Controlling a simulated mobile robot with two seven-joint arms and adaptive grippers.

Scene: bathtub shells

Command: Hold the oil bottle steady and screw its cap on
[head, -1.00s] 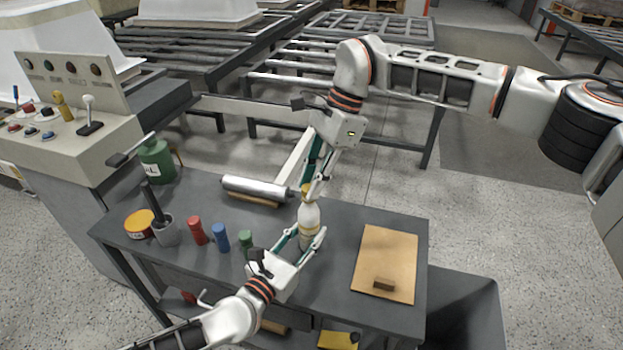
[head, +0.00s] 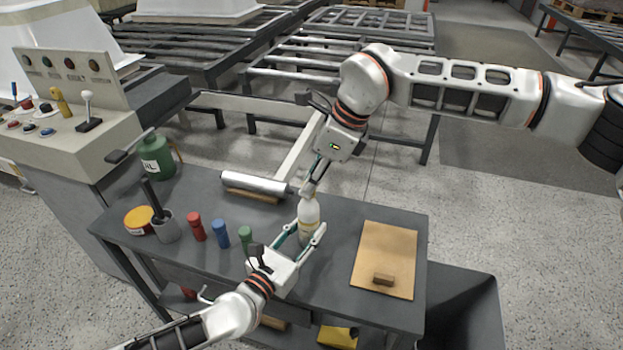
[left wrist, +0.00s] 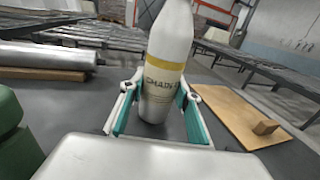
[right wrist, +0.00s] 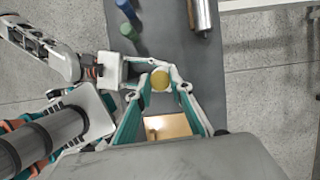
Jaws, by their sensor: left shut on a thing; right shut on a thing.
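The oil bottle (head: 309,217) is white with a yellow band and stands upright on the dark workbench. It fills the middle of the left wrist view (left wrist: 168,62), where part of its label reads "CHAIN". My left gripper (head: 309,236) is shut around the bottle's lower body, one finger on each side. My right gripper (head: 308,194) comes down from above at the bottle's top. In the right wrist view, the yellow cap (right wrist: 160,80) sits between its fingertips, which are shut on it. How far the cap is threaded is hidden.
A wooden board (head: 370,244) with a small brown block (head: 383,279) lies to the right. A metal roller (head: 257,184) lies behind left. Red (head: 196,226), blue (head: 220,233) and green (head: 246,238) cylinders stand left, near a green can (head: 157,158).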

